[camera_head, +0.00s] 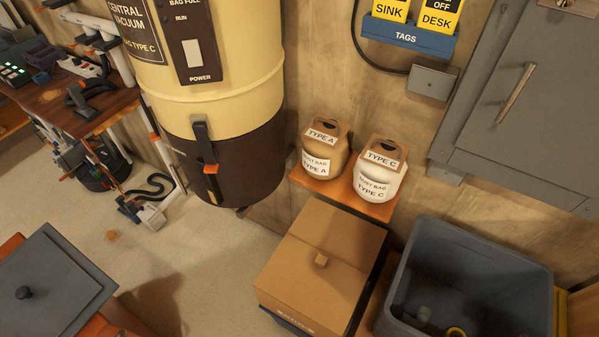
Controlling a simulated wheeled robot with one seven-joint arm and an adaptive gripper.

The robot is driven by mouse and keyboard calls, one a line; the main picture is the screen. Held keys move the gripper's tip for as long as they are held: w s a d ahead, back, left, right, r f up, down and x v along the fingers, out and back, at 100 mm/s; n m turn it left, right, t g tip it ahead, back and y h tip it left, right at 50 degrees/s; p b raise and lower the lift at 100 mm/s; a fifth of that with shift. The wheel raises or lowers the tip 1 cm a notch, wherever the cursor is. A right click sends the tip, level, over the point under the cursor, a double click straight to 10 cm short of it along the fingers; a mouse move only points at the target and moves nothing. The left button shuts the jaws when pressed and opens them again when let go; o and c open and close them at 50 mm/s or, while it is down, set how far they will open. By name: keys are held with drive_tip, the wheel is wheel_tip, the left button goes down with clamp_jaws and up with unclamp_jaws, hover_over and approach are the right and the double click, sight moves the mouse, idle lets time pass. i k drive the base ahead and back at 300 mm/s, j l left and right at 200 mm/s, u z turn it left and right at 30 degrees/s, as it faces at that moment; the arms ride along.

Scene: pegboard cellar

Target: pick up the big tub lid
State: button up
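A flat, square dark grey lid with a black round knob, which looks like the big tub lid (62,272), lies at the lower left on an orange-brown wooden surface. The frame's left and bottom edges cut it off. A large blue-grey tub (478,240) stands open at the lower right, with several small things in its shadowed bottom. My gripper is not in view.
A brown cardboard box (335,250) with a small knob stands beside the tub. Behind it, an orange shelf (345,192) holds two dust bags. A cream and brown vacuum canister (228,100) hangs at the wall. Bare floor (190,265) lies between lid and box.

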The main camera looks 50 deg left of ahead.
sight(49, 287)
drive_tip(key=u, duration=3.85)
drive_tip(key=z, duration=3.45)
drive_tip(key=j+u, duration=0.15)
drive_tip(key=u, duration=0.25)
drive_tip(key=j+u, duration=0.1)
drive_tip(key=u, duration=0.3)
drive_tip(key=j+u, duration=0.15)
drive_tip(key=u, duration=0.25)
drive_tip(key=j+u, duration=0.1)
drive_tip(key=u, duration=0.3)
drive_tip(key=i+j+u, duration=0.3)
drive_tip(key=i+j, duration=0.2)
drive_tip(key=j, duration=0.15)
drive_tip(key=i+j+u, duration=0.35)
drive_tip(key=i+j, duration=0.2)
